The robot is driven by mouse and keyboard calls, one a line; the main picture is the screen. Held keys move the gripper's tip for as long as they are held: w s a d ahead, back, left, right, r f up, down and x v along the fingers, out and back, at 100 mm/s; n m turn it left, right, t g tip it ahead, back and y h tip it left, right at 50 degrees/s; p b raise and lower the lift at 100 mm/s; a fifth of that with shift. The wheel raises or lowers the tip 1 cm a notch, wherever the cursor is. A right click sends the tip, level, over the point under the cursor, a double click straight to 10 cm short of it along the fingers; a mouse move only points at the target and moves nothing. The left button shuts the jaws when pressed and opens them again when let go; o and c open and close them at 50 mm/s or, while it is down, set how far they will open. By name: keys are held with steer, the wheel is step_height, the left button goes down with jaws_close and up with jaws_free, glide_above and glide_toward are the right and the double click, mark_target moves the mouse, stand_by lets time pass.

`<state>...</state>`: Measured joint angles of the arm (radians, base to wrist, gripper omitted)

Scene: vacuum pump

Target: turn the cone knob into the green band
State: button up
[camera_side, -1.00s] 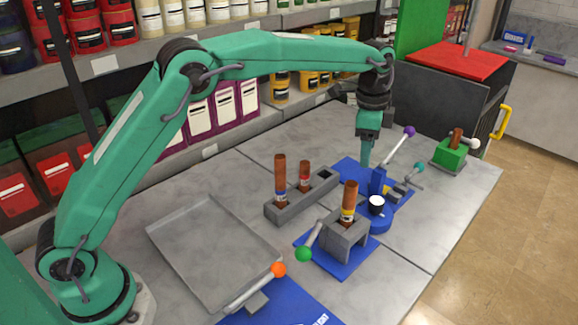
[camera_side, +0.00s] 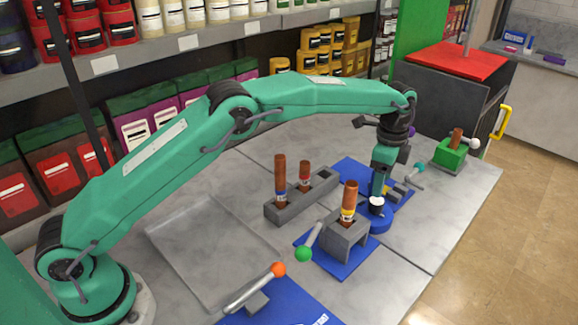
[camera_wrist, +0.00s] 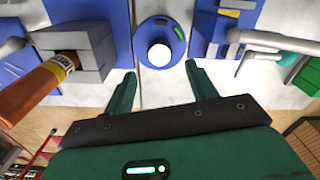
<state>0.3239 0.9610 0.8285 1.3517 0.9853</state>
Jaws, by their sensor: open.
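The cone knob (camera_wrist: 159,55) shows a round white top in the wrist view. It stands on a round blue base (camera_wrist: 148,29), which has a green band (camera_wrist: 179,33) at its upper right. In the side view the knob (camera_side: 377,202) is partly hidden by my gripper (camera_side: 377,193), which is right over or beside it. In the wrist view my gripper (camera_wrist: 161,72) is open. Its two fingers lie left and right of the knob, with a gap on each side. Any pointer mark on the knob is too small to read.
A grey block with a brown bottle (camera_side: 349,203) stands left of the knob base. A lever with a teal ball (camera_side: 420,168) and blue fixture stand behind it. A grey rack (camera_side: 285,208) holds two brown bottles. The table right of the base is clear.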

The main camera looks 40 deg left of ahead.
mark_target(377, 201)
steer(key=shift+f, duration=3.2)
steer(key=c, duration=1)
